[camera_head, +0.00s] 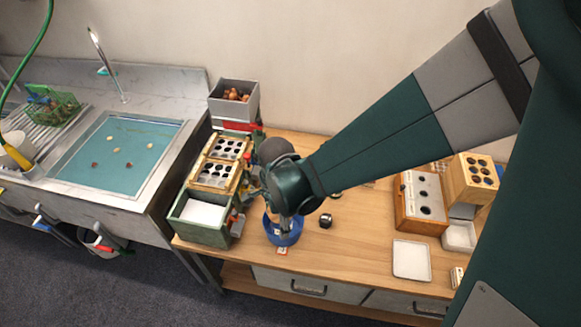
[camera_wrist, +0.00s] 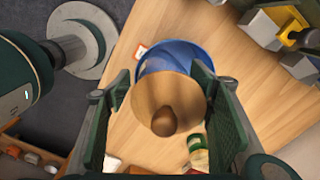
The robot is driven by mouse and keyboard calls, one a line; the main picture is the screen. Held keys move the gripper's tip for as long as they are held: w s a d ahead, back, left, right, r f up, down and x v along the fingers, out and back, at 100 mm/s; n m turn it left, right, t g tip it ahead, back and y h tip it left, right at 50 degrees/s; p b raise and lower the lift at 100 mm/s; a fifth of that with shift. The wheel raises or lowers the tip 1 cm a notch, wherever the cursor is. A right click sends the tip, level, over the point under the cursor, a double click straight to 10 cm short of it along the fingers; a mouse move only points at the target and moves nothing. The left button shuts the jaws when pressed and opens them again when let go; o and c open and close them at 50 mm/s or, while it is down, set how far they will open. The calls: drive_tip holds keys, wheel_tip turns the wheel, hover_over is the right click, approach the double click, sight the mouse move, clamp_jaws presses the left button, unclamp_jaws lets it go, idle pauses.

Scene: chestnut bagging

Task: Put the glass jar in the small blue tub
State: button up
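The small blue tub (camera_head: 290,238) stands on the wooden table, and part of its rim shows in the wrist view (camera_wrist: 182,50). My gripper (camera_head: 282,212) points down over it. In the wrist view my gripper's dark fingers (camera_wrist: 162,80) stand on either side of a round tan top with a brown knob-like middle (camera_wrist: 163,118), which I take to be the glass jar's lid. The top fills the gap between the fingers and covers much of the tub. The jar's glass wall is mostly hidden. How deep the jar sits relative to the tub's rim is unclear.
A green crate with a white inside (camera_head: 203,213) stands close left of the tub. A small dark-topped jar (camera_head: 325,220) is right of it. A white tray (camera_head: 411,259) and a wooden holed block (camera_head: 420,196) lie farther right.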

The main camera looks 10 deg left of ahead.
drive_tip(key=shift+o, duration=0.3)
drive_tip(key=shift+r, duration=0.15)
drive_tip(key=shift+r+p, duration=0.6)
drive_tip(key=shift+r, duration=0.05)
drive_tip(key=shift+r+p, duration=0.95)
drive_tip(key=shift+r, duration=4.8)
drive_tip(key=shift+w+d+r, duration=0.25)
drive_tip(key=shift+d+r, duration=0.05)
drive_tip(key=shift+d, duration=0.15)
drive_tip(key=w+d+r+n+t+y, duration=0.1)
drive_tip(key=w+d+r+n+t, duration=0.15)
drive_tip(key=d+r, duration=0.4)
drive_tip(key=w+d+r+n+t, duration=0.1)
drive_tip(key=d+r+n, duration=0.2)
drive_tip(key=d, duration=0.7)
drive_tip(key=s+d+r+n+t, duration=0.2)
drive_tip(key=d+n, duration=0.1)
drive_tip(key=d, duration=0.6)
drive_tip(key=s+d+r+n+t+h, duration=0.1)
drive_tip(key=s+d+r+n, duration=0.2)
drive_tip(key=d, duration=0.5)
drive_tip(key=shift+d+r+t, duration=0.3)
drive_tip(key=shift+d+t, duration=0.05)
drive_tip(key=shift+d, duration=0.05)
